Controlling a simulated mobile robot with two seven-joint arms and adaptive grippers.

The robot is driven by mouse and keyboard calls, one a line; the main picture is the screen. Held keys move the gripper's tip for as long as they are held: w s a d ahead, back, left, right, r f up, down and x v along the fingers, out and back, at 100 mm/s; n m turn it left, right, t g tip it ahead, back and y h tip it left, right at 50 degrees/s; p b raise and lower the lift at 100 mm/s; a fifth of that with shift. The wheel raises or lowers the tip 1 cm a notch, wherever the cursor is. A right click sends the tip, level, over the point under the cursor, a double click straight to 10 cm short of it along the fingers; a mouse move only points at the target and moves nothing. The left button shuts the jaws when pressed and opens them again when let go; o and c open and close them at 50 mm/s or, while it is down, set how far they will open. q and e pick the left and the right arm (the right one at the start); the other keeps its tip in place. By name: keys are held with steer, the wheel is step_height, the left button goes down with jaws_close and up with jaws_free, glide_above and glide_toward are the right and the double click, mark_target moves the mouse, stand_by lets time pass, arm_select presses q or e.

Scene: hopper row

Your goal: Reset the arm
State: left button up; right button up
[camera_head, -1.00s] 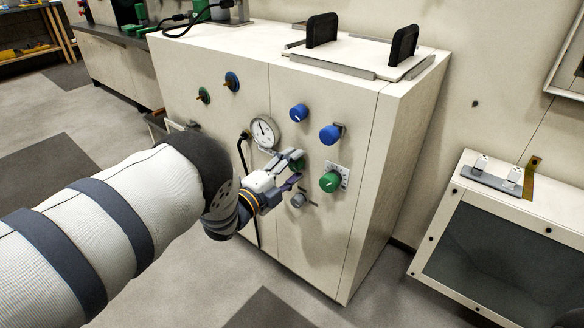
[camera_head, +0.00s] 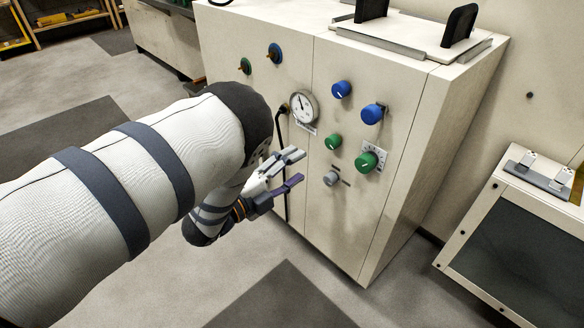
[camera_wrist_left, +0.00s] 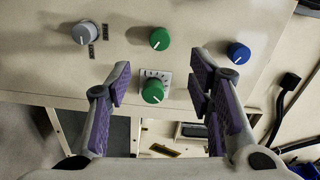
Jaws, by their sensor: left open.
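My left arm comes in from the left in the head view. Its gripper (camera_head: 298,168) is open and empty, apart from the cream cabinet's front panel (camera_head: 345,215). A plain green knob (camera_head: 333,142), a green knob with a white scale plate (camera_head: 366,162) and a grey knob (camera_head: 331,178) are on the panel, right of the fingertips. In the left wrist view the open fingers (camera_wrist_left: 160,78) have purple pads. The scaled green knob (camera_wrist_left: 153,92) shows between them, with the plain green knob (camera_wrist_left: 159,38) above it and the grey knob (camera_wrist_left: 85,33) at upper left.
A round gauge (camera_head: 303,105) and two blue knobs (camera_head: 341,89) (camera_head: 372,113) are higher on the panel. A black cable (camera_head: 284,150) hangs behind my gripper. A framed dark-panelled unit (camera_head: 520,245) stands at right. Floor (camera_head: 300,300) is open in front.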

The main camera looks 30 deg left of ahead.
stand_by(0.4)
